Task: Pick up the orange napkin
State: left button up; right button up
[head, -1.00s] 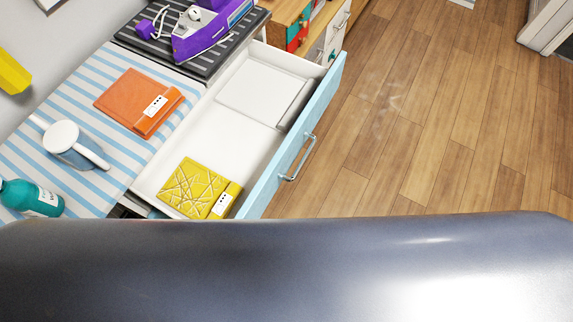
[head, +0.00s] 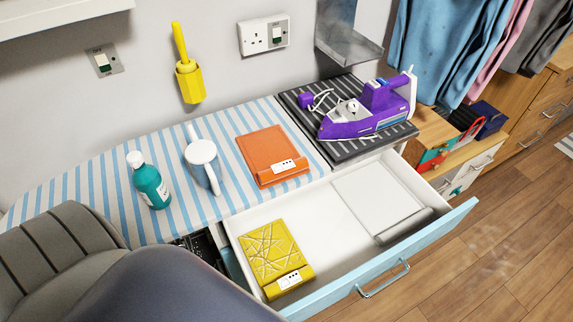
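The orange napkin (head: 268,150) lies folded flat on the blue-and-white striped top (head: 108,200), with a white label on its front edge. It is fully in view, between a white jug and a purple iron. Neither of my grippers shows in the head view. A dark rounded part of my own body fills the lower left corner and hides what is behind it.
The open drawer (head: 335,232) juts out in front, holding a yellow napkin (head: 268,252) and a white napkin (head: 378,200). A white jug (head: 203,165) and teal bottle (head: 150,182) stand left. A purple iron (head: 368,112) rests on a striped dark mat (head: 300,108).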

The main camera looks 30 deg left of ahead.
aim_at(271, 156)
jog(key=u, duration=0.7)
